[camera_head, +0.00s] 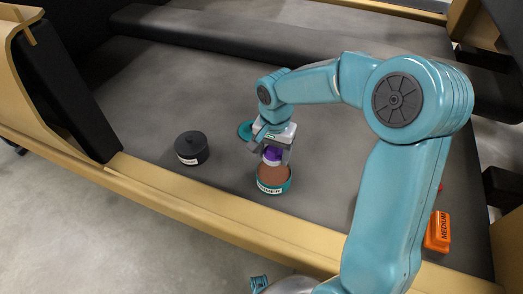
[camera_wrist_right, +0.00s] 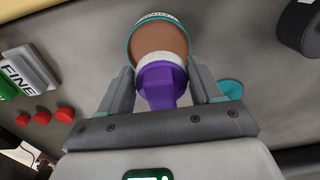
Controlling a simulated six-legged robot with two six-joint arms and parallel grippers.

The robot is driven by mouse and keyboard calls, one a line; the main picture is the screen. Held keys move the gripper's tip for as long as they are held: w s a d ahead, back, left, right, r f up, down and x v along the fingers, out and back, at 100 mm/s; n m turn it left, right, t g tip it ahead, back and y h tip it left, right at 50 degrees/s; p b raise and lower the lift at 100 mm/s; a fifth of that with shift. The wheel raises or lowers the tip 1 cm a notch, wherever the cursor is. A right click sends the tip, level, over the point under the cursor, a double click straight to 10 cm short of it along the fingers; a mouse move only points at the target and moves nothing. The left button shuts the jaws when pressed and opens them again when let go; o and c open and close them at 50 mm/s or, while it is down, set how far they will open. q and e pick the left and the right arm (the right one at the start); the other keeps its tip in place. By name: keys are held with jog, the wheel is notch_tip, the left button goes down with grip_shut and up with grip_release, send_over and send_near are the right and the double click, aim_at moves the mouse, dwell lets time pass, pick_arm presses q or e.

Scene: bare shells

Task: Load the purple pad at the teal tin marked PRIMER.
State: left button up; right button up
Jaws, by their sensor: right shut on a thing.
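The teal tin (camera_head: 274,188) is open, with a reddish-brown fill and a white label whose visible letters end in "MER". It also shows at the top of the right wrist view (camera_wrist_right: 135,38). My right gripper (camera_head: 270,150) is shut on the purple pad (camera_head: 272,154), which has a purple grip and a pale underside. In the right wrist view the pad (camera_wrist_right: 160,85) sits between the fingers, its pale face toward the brown fill. The pad is over the tin's far part; I cannot tell whether it touches the fill. My left gripper is not in view.
A black lidded tin (camera_head: 192,148) stands left of the teal tin. A teal lid (camera_head: 245,131) lies behind it. An orange block marked MEDIUM (camera_head: 437,232) is at the right.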

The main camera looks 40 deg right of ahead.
aim_at(273, 175)
jog(key=shift+s+f+b, duration=0.2)
jog(key=shift+f+b, duration=0.2)
jog(key=shift+f, duration=0.2)
jog(key=shift+f+b, duration=1.85)
jog(key=shift+f, duration=0.45)
jog(key=shift+f+b, duration=0.45)
jog(key=shift+f, duration=0.15)
jog(key=shift+r, duration=0.1)
notch_tip(273, 175, up, 7)
jog(key=p, duration=0.5)
jog(key=shift+d+p, duration=0.1)
jog(key=shift+p, duration=0.3)
